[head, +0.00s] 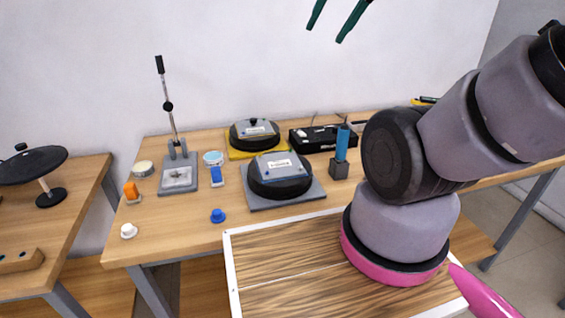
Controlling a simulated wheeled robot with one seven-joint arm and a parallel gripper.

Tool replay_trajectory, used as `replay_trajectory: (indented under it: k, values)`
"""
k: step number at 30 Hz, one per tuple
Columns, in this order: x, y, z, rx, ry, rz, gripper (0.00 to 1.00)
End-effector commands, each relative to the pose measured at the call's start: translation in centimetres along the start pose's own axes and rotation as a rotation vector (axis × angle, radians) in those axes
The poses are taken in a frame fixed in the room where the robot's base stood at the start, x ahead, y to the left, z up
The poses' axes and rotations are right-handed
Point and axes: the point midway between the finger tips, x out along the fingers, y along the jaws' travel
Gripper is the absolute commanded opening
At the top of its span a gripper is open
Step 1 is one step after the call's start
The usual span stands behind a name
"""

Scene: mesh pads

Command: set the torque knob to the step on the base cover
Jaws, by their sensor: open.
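Two round black units with grey, labelled covers stand on the table. The front one (280,188) sits on a grey plate (312,197); the rear one (241,140) sits on a yellow plate and has a small black knob (253,122) on top. Their label writing is too small to read. A blue upright handle (342,143) stands in a dark block (339,169) to their right. I cannot tell which part is the torque knob, or its setting. My gripper (324,35) shows only as two green fingers at the top edge, apart and empty, high above the table.
A lever stand (177,180), small round tins, an orange-topped piece (131,191), and blue (217,215) and white (129,230) caps stand at left. A black case (318,140) lies behind. My arm fills the right side. The table's front left is mostly clear.

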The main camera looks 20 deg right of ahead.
Motion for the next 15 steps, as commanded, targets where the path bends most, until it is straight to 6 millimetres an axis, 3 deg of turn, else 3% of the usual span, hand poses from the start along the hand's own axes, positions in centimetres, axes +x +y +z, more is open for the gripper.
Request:
replay_trajectory:
  k: [5, 11, 15]
  values:
    - [0.9, 0.0, -2.0, -0.035, -0.023, 0.036, 0.69]
    - [4.7, 0.6, -7.9, -0.158, -0.102, 0.131, 0.69]
    - [8.4, 1.9, -12.1, -0.255, -0.173, 0.186, 0.69]
